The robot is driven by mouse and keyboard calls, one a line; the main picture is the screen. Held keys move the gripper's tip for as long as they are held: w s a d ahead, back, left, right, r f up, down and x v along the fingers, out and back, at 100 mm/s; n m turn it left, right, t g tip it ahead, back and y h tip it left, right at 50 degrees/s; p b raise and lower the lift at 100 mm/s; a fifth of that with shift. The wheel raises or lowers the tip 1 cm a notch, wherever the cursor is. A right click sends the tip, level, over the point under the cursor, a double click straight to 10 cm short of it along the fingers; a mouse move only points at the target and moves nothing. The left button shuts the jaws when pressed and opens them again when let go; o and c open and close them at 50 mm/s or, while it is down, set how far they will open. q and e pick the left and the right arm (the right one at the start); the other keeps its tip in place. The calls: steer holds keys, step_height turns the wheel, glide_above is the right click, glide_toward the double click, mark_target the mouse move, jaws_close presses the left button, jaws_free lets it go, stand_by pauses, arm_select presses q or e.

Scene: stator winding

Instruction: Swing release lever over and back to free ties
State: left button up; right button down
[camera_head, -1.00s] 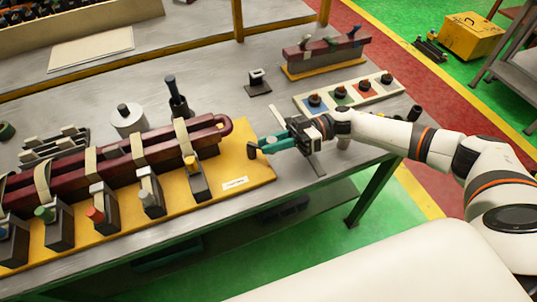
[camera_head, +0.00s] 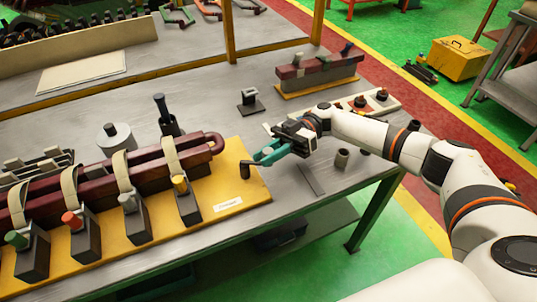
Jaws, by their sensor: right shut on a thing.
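My right gripper (camera_head: 264,157) has teal fingers and is at the right end of the yellow base plate (camera_head: 240,188). It is shut on the release lever (camera_head: 246,171), a small dark piece standing at the plate's right edge. The fingers partly hide the lever. A long dark red coil bundle (camera_head: 90,182) lies along the plate. Pale ties (camera_head: 122,170) loop over it at several spots. In front stand dark clamp blocks with coloured knobs, including a yellow-topped one (camera_head: 187,205) nearest the gripper. My left gripper is not in view.
A grey spool (camera_head: 116,142) and a dark upright tool (camera_head: 167,118) stand behind the bundle. A small dark stand (camera_head: 250,101), a red block on a yellow base (camera_head: 318,73) and a knobbed pale board (camera_head: 383,103) are farther back.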

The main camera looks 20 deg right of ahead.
steer(key=c, duration=1.3)
jaws_free()
steer(key=b+v, duration=0.4)
steer(key=v, duration=0.7)
steer(key=shift+w+d+r, duration=0.1)
steer(key=shift+w+d, duration=0.05)
steer(key=shift+d, duration=0.35)
